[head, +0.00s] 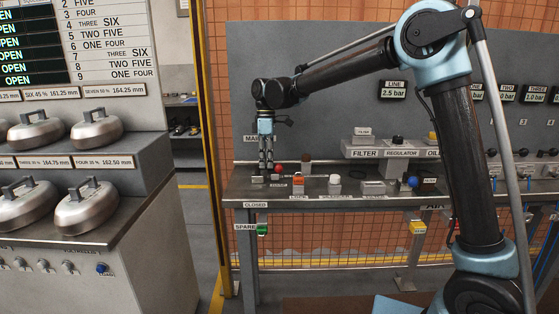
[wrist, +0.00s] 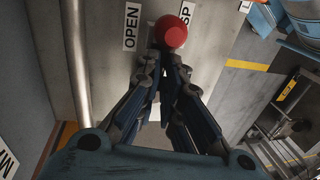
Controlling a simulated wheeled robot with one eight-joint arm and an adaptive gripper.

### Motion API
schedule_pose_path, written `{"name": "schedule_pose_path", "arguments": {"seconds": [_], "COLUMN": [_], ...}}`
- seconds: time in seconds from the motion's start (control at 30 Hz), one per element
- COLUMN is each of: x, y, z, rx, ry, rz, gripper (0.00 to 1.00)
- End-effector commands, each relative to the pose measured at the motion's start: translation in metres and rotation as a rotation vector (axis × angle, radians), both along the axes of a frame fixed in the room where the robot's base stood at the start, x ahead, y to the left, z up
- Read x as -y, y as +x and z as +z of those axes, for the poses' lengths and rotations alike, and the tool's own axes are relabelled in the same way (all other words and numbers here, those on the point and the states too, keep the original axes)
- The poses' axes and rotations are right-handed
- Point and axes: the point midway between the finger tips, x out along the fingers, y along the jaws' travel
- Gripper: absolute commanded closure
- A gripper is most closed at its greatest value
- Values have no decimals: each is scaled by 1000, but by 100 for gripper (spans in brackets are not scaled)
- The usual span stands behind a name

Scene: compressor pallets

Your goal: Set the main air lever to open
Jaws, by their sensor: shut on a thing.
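The main air lever shows as a round red knob (wrist: 171,31) at the top middle of the wrist view, and the red knob (head: 278,169) also shows on the bench at left in the head view. My gripper (wrist: 165,58) is shut on the lever just below the knob; its fingers hide the lever's shaft. In the head view my gripper (head: 267,166) points down at the bench, left of the knob. An OPEN label (wrist: 131,26) lies left of the knob in the wrist view. A CLOSED label (head: 255,204) is on the bench's front edge.
The bench (head: 345,198) holds an orange-topped part (head: 298,186), a white-topped part (head: 335,184) and a blue knob (head: 412,182) to the right. A filter and regulator shelf (head: 375,151) stands behind. A cabinet with metal weights (head: 95,128) is at left.

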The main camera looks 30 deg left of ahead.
Motion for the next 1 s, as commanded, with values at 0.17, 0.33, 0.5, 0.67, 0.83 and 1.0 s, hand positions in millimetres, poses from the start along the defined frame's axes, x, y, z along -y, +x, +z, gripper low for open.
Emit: {"name": "schedule_pose_path", "arguments": {"seconds": [0.17,0.33,0.5,0.67,0.83,1.0], "x": [-10,-11,-11,-11,-11,-10], "y": [-8,-10,-11,-11,-12,-12], "z": [-1,-2,-2,-2,-1,0], "rx": [2,1,1,0,0,-1], "ry": [6,5,5,4,3,2], "rz": [35,43,43,44,44,45], "gripper": [100,100,100,77,71,71]}}
